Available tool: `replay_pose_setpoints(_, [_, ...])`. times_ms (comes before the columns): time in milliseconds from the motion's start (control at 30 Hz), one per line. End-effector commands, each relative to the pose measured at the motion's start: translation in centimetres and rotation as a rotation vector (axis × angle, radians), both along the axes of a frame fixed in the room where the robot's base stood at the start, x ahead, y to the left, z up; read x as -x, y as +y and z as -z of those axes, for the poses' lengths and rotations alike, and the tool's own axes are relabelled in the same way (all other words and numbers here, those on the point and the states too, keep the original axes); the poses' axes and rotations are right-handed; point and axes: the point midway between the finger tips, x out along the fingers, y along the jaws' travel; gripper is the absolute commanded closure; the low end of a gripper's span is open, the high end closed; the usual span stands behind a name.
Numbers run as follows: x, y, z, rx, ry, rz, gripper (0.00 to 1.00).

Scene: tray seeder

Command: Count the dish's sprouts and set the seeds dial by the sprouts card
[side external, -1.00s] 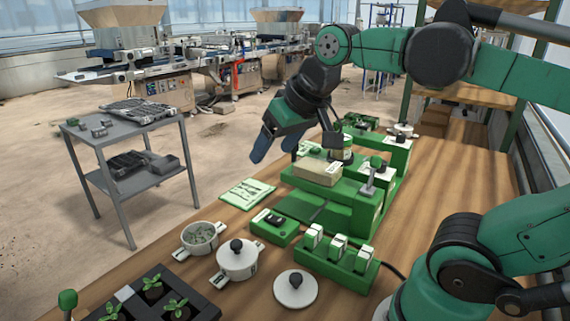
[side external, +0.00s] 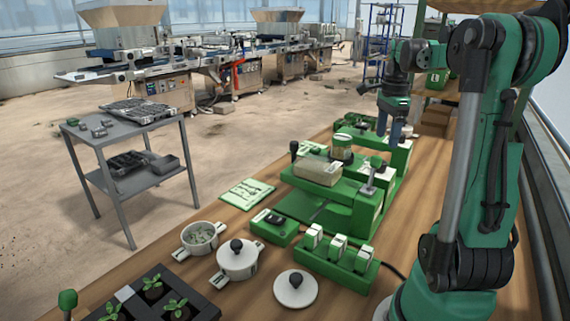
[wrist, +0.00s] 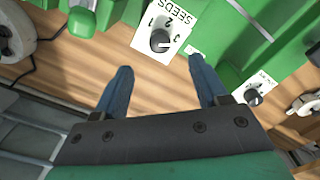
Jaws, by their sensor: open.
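My gripper (side external: 388,128) is open and empty above the far right end of the green machine; its two blue fingers also show in the wrist view (wrist: 160,65). In the wrist view, the seeds dial (wrist: 160,41) is a black knob on a white plate marked 1, 2 and 3, just beyond my fingertips. Its white mark points right, near the 3. An open white dish (side external: 200,247) at the front left holds small grey-green bits that I cannot count. A green-edged card (side external: 247,191) lies on the bench; its text is too small to read.
A lidded white pot (side external: 238,262) and a loose lid (side external: 296,290) stand near the front. A second dial (wrist: 254,96) shows at the wrist view's right. A black tray with seedlings (side external: 205,309) is at the front left. Bare bench lies along the right.

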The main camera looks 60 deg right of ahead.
Motion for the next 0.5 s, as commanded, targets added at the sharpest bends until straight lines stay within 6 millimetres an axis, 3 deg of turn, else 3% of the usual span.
replay_pose_setpoints(500, [-0.1,0.0,5.5,0.001,0.0,-0.005,0.34])
